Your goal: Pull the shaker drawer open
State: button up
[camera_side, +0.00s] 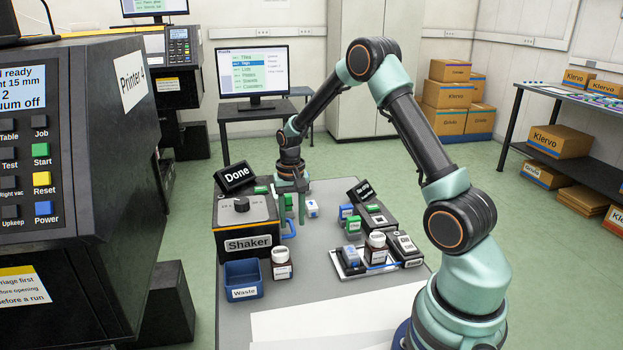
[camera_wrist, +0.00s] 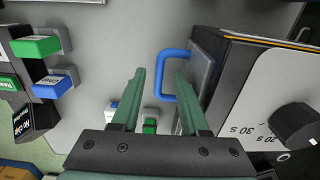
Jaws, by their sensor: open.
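The shaker (camera_side: 240,215), a black box with a light top, a dark knob and a "Shaker" label, stands on the left of the bench. In the wrist view its body (camera_wrist: 225,95) is at the right. The blue drawer handle (camera_wrist: 163,76) is a loop on the grey drawer front (camera_wrist: 203,68); in the side view the handle (camera_side: 289,235) is partly hidden by my gripper. My gripper (camera_wrist: 160,74) is open and empty, fingers pointing at the handle. In the wrist view the handle's outer bar lies between the fingertips; contact cannot be told.
A blue waste bin (camera_side: 243,280) and a brown bottle (camera_side: 281,264) stand in front of the shaker. A "Done" sign (camera_side: 236,177) stands behind it. Green and blue blocks (camera_wrist: 37,46) show at the wrist view's left.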

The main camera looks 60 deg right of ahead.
jog(key=shift+f, duration=0.75)
grip_shut()
jog(key=shift+r, duration=0.1)
dwell(0.8)
